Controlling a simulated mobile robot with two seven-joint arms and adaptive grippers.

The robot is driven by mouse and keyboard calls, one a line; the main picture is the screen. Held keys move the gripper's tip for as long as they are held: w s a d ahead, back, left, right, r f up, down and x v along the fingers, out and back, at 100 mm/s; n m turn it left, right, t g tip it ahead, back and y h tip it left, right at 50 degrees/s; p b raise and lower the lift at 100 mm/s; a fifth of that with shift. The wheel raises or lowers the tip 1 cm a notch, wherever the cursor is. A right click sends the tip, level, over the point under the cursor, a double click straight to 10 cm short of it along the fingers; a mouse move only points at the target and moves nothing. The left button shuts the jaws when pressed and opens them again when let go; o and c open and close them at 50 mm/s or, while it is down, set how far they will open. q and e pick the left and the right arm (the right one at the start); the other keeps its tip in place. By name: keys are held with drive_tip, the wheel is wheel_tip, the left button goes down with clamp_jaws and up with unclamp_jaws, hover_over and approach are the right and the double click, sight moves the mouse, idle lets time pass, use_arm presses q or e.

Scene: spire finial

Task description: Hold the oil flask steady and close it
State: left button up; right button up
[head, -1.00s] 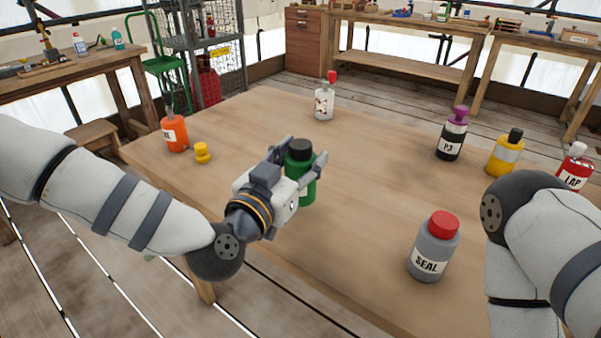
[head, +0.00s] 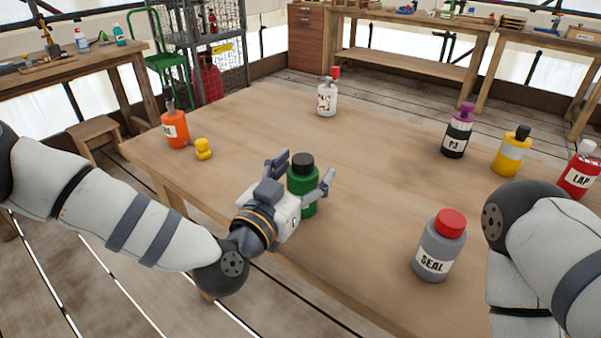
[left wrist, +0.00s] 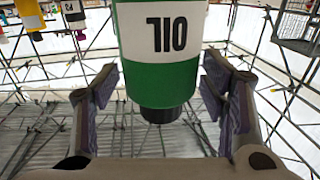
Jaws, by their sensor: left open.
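The oil flask (head: 303,199) is green with a black top (head: 303,163) and stands upright at the near side of the wooden table. In the left wrist view the flask (left wrist: 163,84) appears upside down, with a white band reading OIL and the black part lowest. My left gripper (head: 306,168) is open, with its two fingers on either side of the flask. In the left wrist view gaps show between the fingers and the flask. A small yellow cap-like piece (head: 203,148) lies near the orange bottle. My right gripper is outside the view; only my right arm shows.
A grey SEAL bottle (head: 435,252) with a red cap stands at the near right. An orange bottle (head: 175,131) is at the left, a white bottle (head: 327,100) at the back. Black P3 (head: 456,140), yellow (head: 511,153) and red LAP (head: 579,172) bottles stand right. The table middle is clear.

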use_arm(q)
drive_tip(key=shift+s+r, duration=0.15)
drive_tip(key=shift+r, duration=0.1)
drive_tip(key=p+v, duration=0.1)
drive_tip(key=v, duration=1)
drive_tip(key=shift+s+a, duration=0.2)
drive_tip(key=shift+s, duration=0.1)
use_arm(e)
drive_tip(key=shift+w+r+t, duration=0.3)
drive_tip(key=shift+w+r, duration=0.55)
use_arm(q)
drive_tip(key=shift+f, duration=0.1)
